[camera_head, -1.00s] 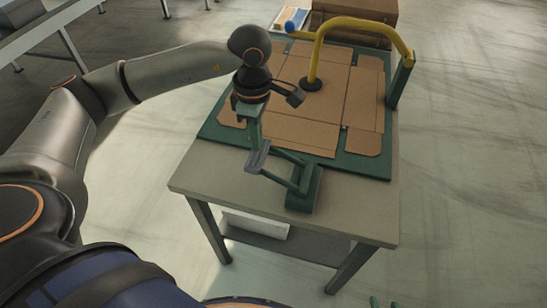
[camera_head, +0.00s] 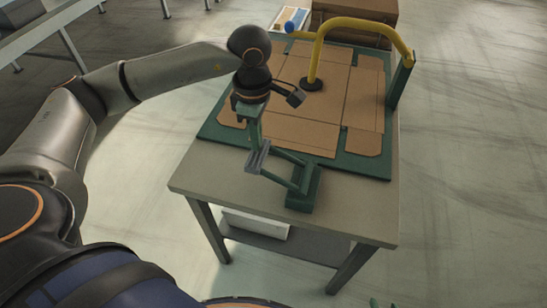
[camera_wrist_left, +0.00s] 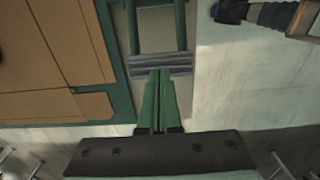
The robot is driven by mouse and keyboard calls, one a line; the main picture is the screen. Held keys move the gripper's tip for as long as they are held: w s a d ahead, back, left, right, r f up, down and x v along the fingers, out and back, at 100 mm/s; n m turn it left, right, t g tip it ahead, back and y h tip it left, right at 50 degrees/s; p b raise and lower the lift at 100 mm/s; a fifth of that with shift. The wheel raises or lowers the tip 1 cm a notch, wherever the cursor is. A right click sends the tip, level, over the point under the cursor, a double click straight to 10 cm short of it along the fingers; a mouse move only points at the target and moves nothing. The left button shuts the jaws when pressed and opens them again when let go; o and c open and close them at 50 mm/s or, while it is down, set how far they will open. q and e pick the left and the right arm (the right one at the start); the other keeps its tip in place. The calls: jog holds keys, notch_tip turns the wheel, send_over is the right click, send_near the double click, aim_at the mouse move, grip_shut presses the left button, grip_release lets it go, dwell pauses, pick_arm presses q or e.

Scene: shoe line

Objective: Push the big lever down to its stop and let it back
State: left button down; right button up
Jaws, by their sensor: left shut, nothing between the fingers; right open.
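The big lever (camera_head: 258,160) has a grey ribbed crossbar on two green arms, hinged to a green block at the table's front edge. In the left wrist view its grey crossbar (camera_wrist_left: 161,65) lies straight ahead of the fingers. My left gripper (camera_head: 254,143) points down with its green fingers shut and empty. Its tips are at the crossbar; I cannot tell for sure whether they touch it. The shut fingers also show in the left wrist view (camera_wrist_left: 160,76). Only green fingertips of my right gripper (camera_head: 373,302) show at the bottom edge, apart from the table.
A flat cardboard blank (camera_head: 310,120) lies on a green board (camera_head: 358,166) on the table (camera_head: 215,178). A yellow bent tube (camera_head: 362,26) arches over it, near a blue ball (camera_head: 290,27). A cardboard box (camera_head: 350,10) stands behind. The floor at the right is clear.

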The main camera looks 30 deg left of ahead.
aim_at(258, 153)
jog(key=shift+w, duration=0.1)
pick_arm(q)
jog(key=shift+f+b, duration=1.35)
jog(key=shift+f, duration=0.2)
jog(key=shift+d+f+b, duration=0.1)
jog(key=shift+f+b, duration=1.7)
jog(key=shift+f, duration=0.4)
pick_arm(e)
notch_tip(258, 153, down, 4)
jog(key=shift+a+f, duration=0.1)
jog(key=shift+f, duration=0.05)
pick_arm(q)
jog(key=shift+r, duration=0.1)
jog(key=shift+r+p, duration=2.15)
jog(key=shift+r, duration=0.9)
notch_tip(258, 153, up, 3)
jog(key=shift+r+p, duration=0.1)
jog(key=shift+p, duration=0.95)
jog(key=shift+r+p, duration=0.9)
jog(key=shift+r, duration=0.45)
pick_arm(e)
jog(key=r, duration=0.3)
jog(key=d+r, duration=0.1)
jog(key=r, duration=0.1)
jog(key=shift+s+r, duration=0.15)
jog(key=shift+s, duration=0.1)
